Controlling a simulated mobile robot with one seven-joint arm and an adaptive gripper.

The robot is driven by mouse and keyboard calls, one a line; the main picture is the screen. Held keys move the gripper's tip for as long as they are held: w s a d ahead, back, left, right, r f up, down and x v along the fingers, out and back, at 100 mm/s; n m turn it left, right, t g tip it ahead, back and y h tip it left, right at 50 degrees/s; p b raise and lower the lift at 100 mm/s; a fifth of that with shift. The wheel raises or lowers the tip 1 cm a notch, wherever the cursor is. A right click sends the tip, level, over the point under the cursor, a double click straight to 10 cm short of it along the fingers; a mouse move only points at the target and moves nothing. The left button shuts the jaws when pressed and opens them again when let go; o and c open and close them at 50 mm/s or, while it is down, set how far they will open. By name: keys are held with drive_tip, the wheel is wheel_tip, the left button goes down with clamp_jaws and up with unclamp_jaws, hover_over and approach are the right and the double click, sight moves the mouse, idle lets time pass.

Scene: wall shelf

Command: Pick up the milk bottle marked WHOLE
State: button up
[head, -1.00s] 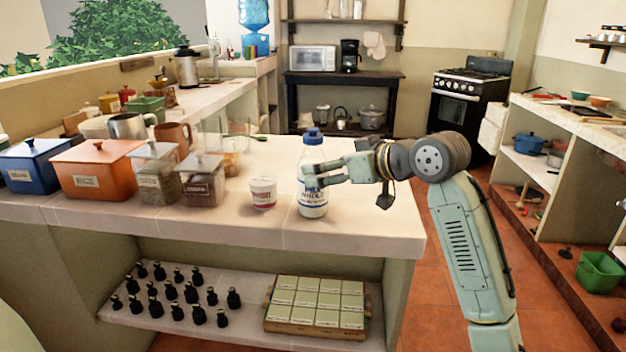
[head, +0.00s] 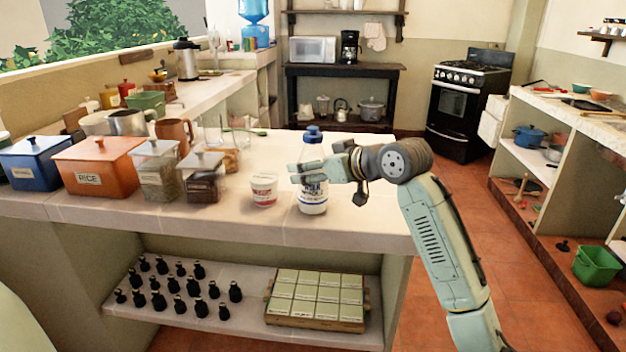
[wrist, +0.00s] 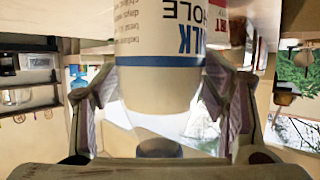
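The milk bottle (head: 313,203) stands upright near the counter's right end, with a blue cap and a blue-lettered label. In the wrist view the bottle (wrist: 165,85) appears upside down, and its label shows "OLE" and part of "MILK". My gripper (head: 300,172) is at the bottle's upper body, reaching in from the right, with a finger crossing in front of it. In the wrist view the gripper (wrist: 162,75) is open, with one finger on each side of the bottle. The fingertips are close to its sides; firm contact cannot be seen.
A white tub with red lettering (head: 264,189) stands just left of the bottle. Glass jars (head: 203,180) and an orange RICE box (head: 97,165) are farther left. The counter (head: 365,215) is clear right of the bottle. Below are black bottles (head: 193,287) and a crate (head: 318,322).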

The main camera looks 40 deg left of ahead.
drive_tip(key=c, duration=1.2)
drive_tip(key=shift+c, duration=0.6)
drive_tip(key=shift+r, duration=0.2)
